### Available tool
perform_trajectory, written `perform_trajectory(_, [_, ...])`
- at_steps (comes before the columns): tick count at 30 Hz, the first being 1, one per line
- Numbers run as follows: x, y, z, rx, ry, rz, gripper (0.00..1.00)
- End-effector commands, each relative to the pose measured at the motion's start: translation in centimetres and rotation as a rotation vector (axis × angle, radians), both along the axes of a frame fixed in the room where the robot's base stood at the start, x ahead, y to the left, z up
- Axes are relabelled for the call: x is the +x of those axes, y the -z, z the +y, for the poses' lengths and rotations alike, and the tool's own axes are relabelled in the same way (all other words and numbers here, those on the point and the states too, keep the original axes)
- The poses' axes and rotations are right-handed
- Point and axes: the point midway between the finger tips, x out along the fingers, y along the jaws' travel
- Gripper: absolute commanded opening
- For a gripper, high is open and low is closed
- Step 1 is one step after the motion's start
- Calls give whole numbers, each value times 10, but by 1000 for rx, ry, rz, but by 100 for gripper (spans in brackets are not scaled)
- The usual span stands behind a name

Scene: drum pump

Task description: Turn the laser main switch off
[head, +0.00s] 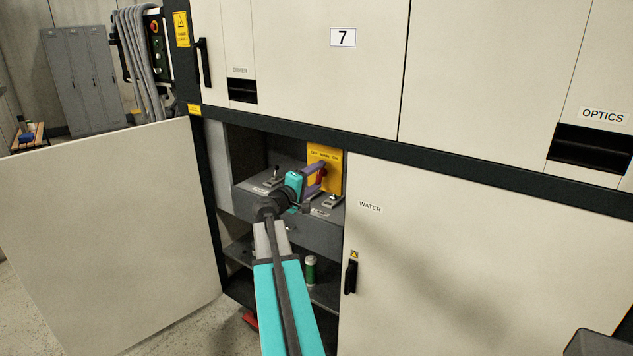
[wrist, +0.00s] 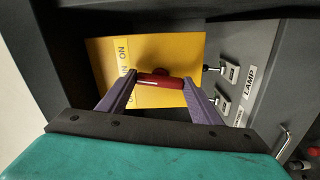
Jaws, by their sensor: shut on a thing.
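The laser main switch is a yellow plate (head: 330,160) with a red handle (wrist: 160,79), set inside the open cabinet compartment. The plate also shows in the wrist view (wrist: 185,50), turned sideways, with "ON" lettering on its left part. My gripper (wrist: 158,82) is shut on the red handle, with one purple finger at each end of it. In the head view my gripper (head: 314,180) is at the front of the yellow plate, and the handle is mostly hidden behind the fingers.
Small toggle switches sit on the grey panel, one by a "LAMP" label (wrist: 248,82). An open cabinet door (head: 110,230) stands at the left. A closed "WATER" door (head: 450,260) is on the right. A green canister (head: 310,268) stands on the lower shelf.

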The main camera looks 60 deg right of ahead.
Motion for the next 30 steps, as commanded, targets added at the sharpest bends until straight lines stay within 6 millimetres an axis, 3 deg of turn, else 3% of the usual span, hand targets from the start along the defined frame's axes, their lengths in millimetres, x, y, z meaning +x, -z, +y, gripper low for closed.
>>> perform_trajectory(30, [0, -2, 0, 32, 0, 871, 36])
